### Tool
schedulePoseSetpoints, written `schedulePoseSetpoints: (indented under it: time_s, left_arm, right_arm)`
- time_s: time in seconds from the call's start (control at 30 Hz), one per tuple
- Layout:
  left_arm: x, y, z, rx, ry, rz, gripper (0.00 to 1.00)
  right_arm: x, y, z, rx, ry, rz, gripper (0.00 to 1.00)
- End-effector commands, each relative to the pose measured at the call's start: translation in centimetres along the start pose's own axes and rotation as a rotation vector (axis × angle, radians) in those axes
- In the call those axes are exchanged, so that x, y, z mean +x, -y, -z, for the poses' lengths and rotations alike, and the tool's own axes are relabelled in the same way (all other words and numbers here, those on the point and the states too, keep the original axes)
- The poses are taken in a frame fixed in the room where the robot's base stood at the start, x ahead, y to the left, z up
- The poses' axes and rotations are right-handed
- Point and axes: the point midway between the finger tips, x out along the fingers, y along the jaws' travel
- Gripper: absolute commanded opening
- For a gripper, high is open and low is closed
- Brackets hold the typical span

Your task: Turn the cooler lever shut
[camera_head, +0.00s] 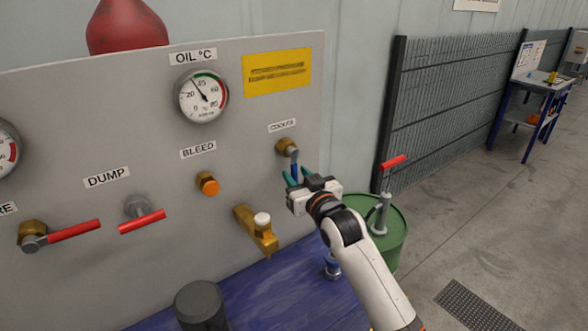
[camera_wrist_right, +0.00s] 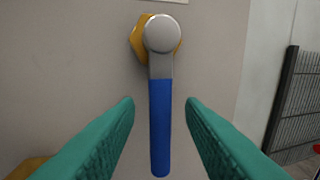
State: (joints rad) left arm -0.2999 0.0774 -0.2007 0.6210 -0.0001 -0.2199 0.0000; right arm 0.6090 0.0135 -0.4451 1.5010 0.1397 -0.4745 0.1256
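The cooler lever (camera_head: 294,168) sits on a brass valve (camera_head: 287,146) under the COOLER label at the right side of the grey panel. In the right wrist view the lever's blue handle (camera_wrist_right: 160,125) hangs straight down from its round metal hub (camera_wrist_right: 162,34). My right gripper (camera_head: 299,178) is at the lever. Its teal fingers (camera_wrist_right: 160,118) are open, one on each side of the blue handle, with a gap showing on both sides. My left gripper is in neither view.
The grey panel (camera_head: 110,120) also carries a red DUMP lever (camera_head: 142,221), an orange BLEED knob (camera_head: 208,185), a brass tap (camera_head: 257,232) and the oil gauge (camera_head: 202,95). A green drum (camera_head: 391,238) with a hand pump stands right of my right arm. A blue surface (camera_head: 275,295) lies below the panel.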

Motion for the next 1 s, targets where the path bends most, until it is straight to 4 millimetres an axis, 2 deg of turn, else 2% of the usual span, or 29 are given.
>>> schedulePoseSetpoints:
  time_s: [0.2, 0.57, 0.8, 1.0]
  left_arm:
    - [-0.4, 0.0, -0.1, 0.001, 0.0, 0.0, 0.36]
    - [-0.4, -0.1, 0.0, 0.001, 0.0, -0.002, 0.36]
    - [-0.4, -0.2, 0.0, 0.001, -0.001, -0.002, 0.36]
    - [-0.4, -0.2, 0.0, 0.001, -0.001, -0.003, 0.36]
  right_arm:
    - [2.0, 0.0, 0.0, 0.0, 0.0, 0.0, 0.36]
    - [2.4, 0.0, 0.1, 0.0, 0.0, 0.0, 0.36]
    - [2.3, 0.0, 0.1, 0.0, 0.0, 0.0, 0.0]
    - [2.3, 0.0, 0.1, 0.0, -0.001, 0.0, 0.0]
